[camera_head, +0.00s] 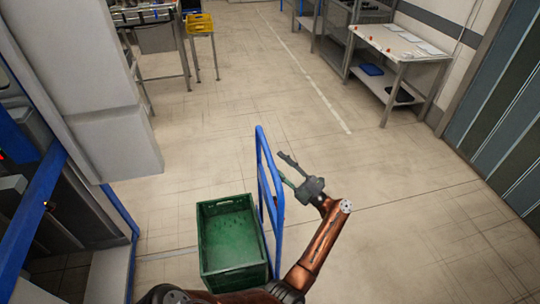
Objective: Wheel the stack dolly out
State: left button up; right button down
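The stack dolly shows as an upright blue handle frame (262,150) at the lower middle of the head view. A green crate (205,225) stands just left of the frame; it looks empty. The dolly's deck and wheels are hidden by the crate and my arm. Nothing shows between the fingers. I cannot tell whether a finger touches the frame.
A white machine housing (115,140) and blue posts (30,225) stand close on the left. A workbench (405,45) with a lower shelf is at the upper right. A yellow crate (200,24) sits on a stand at the back. The floor ahead and right is clear.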

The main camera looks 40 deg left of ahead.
pick_arm(q)
jog(key=v, duration=0.6)
dwell(0.4)
